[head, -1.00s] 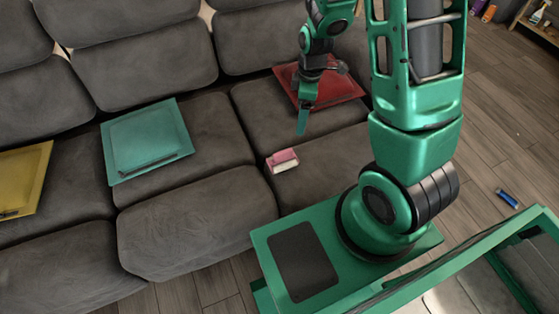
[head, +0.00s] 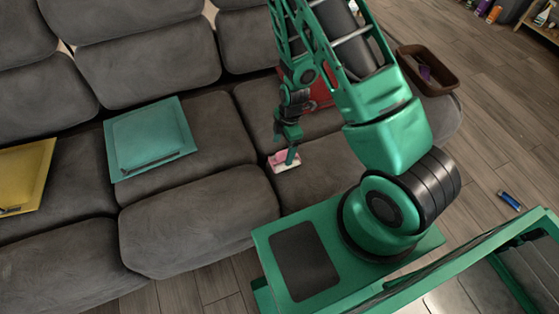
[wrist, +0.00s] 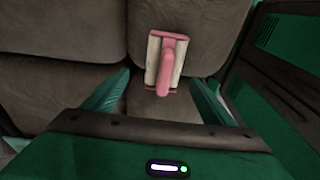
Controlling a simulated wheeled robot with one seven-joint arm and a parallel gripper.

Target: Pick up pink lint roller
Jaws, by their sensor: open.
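The pink lint roller (head: 280,161) lies on the front part of the grey sofa seat in the head view, with pink and cream-white parts. In the wrist view the lint roller (wrist: 166,62) shows a pink handle running down between two cream-white sides. My gripper (head: 290,153) is right over it in the head view, and one finger covers part of it. In the wrist view the fingers of my gripper (wrist: 160,90) are spread apart, with the roller's handle end lying between and beyond their tips. Nothing is held.
A brown bin (head: 440,80) stands beyond the sofa's right end. A small blue object (head: 509,200) lies on the wooden floor at right.

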